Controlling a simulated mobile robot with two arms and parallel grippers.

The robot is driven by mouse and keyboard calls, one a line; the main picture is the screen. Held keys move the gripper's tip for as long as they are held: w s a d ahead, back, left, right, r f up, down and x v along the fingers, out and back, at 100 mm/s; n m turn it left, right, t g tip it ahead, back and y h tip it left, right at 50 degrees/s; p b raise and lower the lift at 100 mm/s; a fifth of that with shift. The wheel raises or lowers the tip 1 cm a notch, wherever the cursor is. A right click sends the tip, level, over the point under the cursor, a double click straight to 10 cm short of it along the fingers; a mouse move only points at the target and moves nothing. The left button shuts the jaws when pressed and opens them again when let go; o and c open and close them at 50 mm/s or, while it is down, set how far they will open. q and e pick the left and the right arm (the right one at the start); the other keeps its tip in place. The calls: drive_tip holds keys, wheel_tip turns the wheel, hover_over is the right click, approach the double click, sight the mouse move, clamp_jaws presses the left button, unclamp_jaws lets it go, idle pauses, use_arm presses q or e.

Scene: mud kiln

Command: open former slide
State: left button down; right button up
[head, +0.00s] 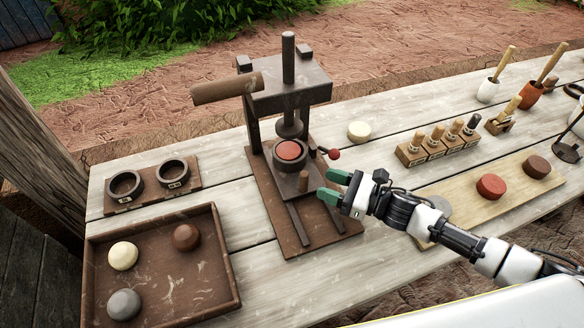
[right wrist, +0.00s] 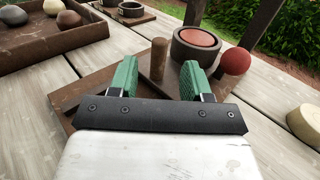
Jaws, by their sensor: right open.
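The former (head: 291,85) is a dark press with an upright plunger and a wooden side handle (head: 228,88). Its slide plate (head: 296,184) lies under the plunger and carries a dark ring with red clay (head: 289,151) inside. A short wooden peg (head: 303,181) stands at the slide's front; two bare rails (head: 300,225) run forward from it. My right gripper (head: 333,187) is open and empty, just right of the peg. In the right wrist view the peg (right wrist: 159,58) shows beyond and between the green fingertips (right wrist: 158,78), apparently not touched. My left gripper is out of view.
A red ball knob (head: 334,153) sticks out beside the ring, close to my right gripper. A tray with balls (head: 232,290) and two rings on a board (head: 152,199) stand left. Stamps (head: 437,145) and a board with clay discs (head: 460,208) lie right.

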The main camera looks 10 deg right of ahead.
sight(301, 174)
drive_tip(key=x, duration=0.3)
drive_tip(key=shift+w+a+r+p, duration=0.2)
drive_tip(key=shift+p, duration=0.2)
drive_tip(key=x, duration=0.4)
drive_tip(key=shift+f+p, duration=0.15)
drive_tip(key=shift+p, duration=0.2)
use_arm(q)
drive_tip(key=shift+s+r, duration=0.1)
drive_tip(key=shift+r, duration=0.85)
use_arm(e)
drive_tip(key=shift+w+a, duration=0.2)
drive_tip(key=shift+a, duration=0.2)
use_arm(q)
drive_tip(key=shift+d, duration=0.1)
use_arm(e)
clamp_jaws()
